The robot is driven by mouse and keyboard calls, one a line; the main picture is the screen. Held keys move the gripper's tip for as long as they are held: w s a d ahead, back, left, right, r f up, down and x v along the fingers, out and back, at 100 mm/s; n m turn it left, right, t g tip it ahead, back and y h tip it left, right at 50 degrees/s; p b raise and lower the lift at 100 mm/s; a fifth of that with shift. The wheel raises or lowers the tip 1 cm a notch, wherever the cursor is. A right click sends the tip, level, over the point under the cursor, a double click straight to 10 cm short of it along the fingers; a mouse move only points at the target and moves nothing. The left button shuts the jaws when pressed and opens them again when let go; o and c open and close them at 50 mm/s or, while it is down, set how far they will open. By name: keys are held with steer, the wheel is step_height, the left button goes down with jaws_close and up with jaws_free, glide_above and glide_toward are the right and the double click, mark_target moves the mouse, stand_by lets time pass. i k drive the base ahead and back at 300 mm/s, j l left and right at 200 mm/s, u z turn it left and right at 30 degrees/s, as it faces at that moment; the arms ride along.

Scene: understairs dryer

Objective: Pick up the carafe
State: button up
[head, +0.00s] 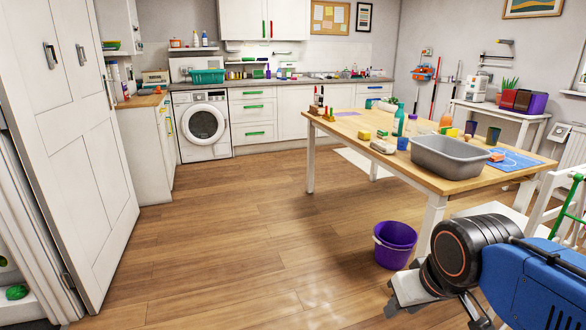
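I cannot make out a carafe for certain in the head view. The wooden table (345,128) at the right carries several small items, among them a teal bottle (398,122) and an orange vessel-like item (446,121); they are too small to tell whether one is the carafe. My blue and black arm fills the lower right corner.
A grey basin (447,170) stands on the table's near part. A purple bucket (394,246) stands on the floor by a table leg, near my arm. A white washing machine (203,124) and counter line the back. The wooden floor at centre left is clear.

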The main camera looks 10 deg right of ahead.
mark_target(446, 119)
steer(key=i, duration=1.7)
